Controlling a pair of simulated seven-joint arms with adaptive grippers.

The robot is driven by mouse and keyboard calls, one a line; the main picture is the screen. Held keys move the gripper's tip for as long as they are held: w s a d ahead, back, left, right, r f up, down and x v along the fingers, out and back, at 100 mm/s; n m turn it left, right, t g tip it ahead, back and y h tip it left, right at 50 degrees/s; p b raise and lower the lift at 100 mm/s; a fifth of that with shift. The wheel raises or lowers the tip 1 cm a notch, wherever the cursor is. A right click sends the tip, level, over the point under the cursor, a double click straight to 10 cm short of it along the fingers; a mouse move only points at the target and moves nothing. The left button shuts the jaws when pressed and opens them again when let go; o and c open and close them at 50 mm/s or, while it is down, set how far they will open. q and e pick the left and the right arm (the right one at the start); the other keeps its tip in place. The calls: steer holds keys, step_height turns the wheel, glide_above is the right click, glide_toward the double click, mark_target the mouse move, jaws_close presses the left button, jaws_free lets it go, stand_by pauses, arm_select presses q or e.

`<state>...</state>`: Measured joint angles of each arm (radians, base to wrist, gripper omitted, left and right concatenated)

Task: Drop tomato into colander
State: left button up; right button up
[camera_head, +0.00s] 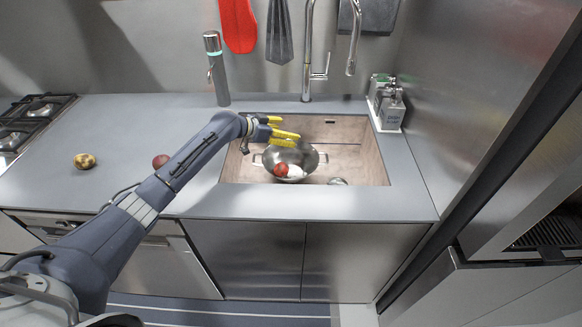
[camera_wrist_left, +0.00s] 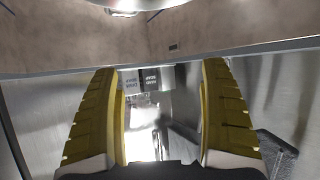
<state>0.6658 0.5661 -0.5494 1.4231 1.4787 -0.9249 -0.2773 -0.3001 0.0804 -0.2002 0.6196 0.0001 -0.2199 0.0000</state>
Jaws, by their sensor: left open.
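A metal colander (camera_head: 312,158) with side handles stands in the sink. A round red tomato (camera_head: 281,170) shows at the colander's near side, beside a white object (camera_head: 296,172); it appears to lie inside. My left gripper (camera_head: 294,138) is over the colander's far part, its yellow fingers pointing right. In the left wrist view my left gripper (camera_wrist_left: 160,112) is open, with nothing held between its fingers. A shiny metal rim, probably the colander's, shows at that view's top edge (camera_wrist_left: 135,8). My right gripper is out of view.
A dark red round item (camera_head: 160,161) lies on the counter beside my left arm, and a yellow-brown one (camera_head: 84,160) lies farther left. A small metal piece (camera_head: 337,181) is on the sink floor. The faucet (camera_head: 307,75) and dispenser bottles (camera_head: 389,105) stand behind and right.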

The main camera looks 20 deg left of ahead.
arm_select(q)
steer(key=shift+r, duration=2.05)
